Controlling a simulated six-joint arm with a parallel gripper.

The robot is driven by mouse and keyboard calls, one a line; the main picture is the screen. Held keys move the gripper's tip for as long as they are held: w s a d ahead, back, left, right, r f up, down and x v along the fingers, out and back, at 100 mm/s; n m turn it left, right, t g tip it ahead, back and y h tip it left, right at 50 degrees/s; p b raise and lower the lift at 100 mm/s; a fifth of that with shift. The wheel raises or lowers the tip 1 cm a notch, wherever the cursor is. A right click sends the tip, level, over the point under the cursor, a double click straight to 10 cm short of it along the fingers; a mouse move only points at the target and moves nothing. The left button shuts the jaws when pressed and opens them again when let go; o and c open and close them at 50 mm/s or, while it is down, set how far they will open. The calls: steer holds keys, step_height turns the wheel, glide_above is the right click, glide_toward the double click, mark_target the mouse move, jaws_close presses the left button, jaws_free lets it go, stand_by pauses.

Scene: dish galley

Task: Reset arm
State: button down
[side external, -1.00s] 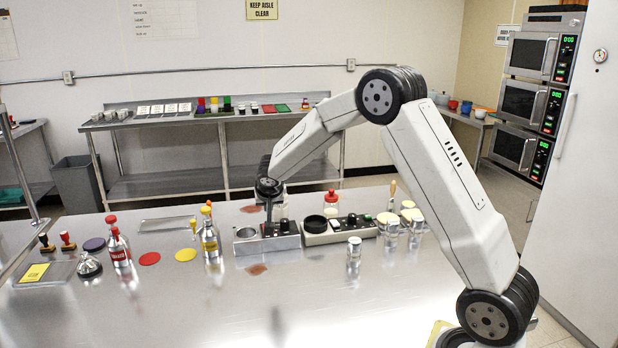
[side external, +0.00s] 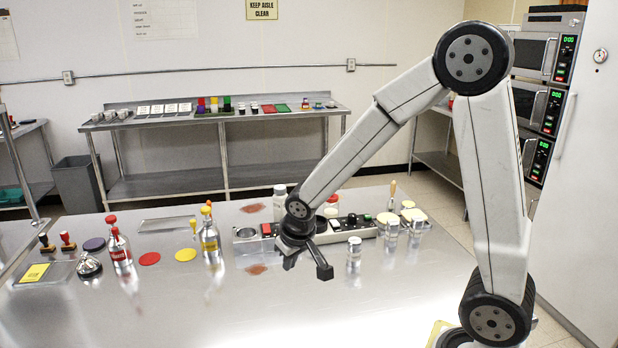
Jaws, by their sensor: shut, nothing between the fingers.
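My gripper (side external: 325,272) is at the end of my arm, over the middle of the steel table (side external: 200,320). Its fingers are together and empty, pointing down and toward the front right. It appears a little above the table top, apart from any object. The wrist hides part of the grey control boxes (side external: 352,229) behind it.
A small metal canister (side external: 354,254) stands close to the right of my gripper. Metal jars with pale yellow lids (side external: 413,216) stand farther right. The table's front is clear.

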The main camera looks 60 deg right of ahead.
steer(key=s+a+n, duration=0.1)
steer(key=s+a, duration=0.1)
steer(key=s, duration=0.3)
steer(key=s+a+f+n+g+y, duration=0.1)
steer(key=s+a, duration=0.1)
steer(key=s, duration=0.2)
steer(key=shift+s+a+f+n, duration=0.3)
steer(key=shift+s+a+n, duration=0.05)
steer(key=shift+n, duration=0.05)
stand_by(0.8)
